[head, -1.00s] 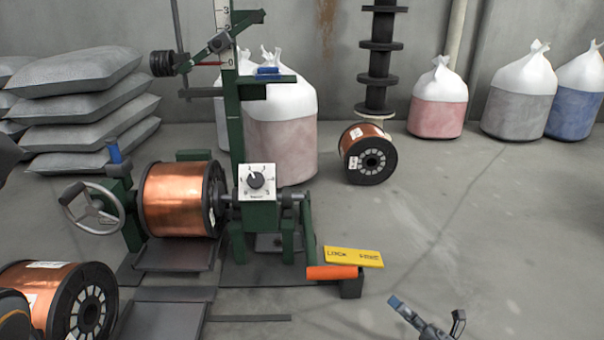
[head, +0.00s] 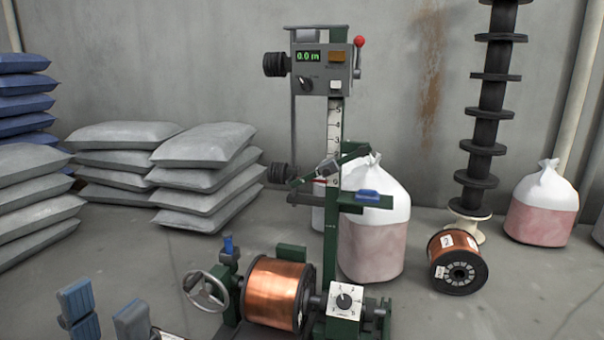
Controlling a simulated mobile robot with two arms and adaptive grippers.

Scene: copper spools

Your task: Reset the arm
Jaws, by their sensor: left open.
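My left gripper (head: 104,311) shows at the bottom left of the head view. Its two blue-grey fingers stand apart, with nothing seen between them. The gripper's body is mostly cut off by the lower edge. It appears in front of and left of the green winding machine (head: 331,233), with no contact visible. My right gripper is out of view. A copper spool (head: 272,292) is mounted on the machine, between the handwheel (head: 206,291) and the dial box (head: 345,300).
A second copper spool (head: 457,262) lies on the floor at the right, near a stack of black discs (head: 485,118). White-and-pink sacks (head: 372,235) stand behind the machine. Grey bags (head: 208,158) and blue bags (head: 25,95) are piled at the left.

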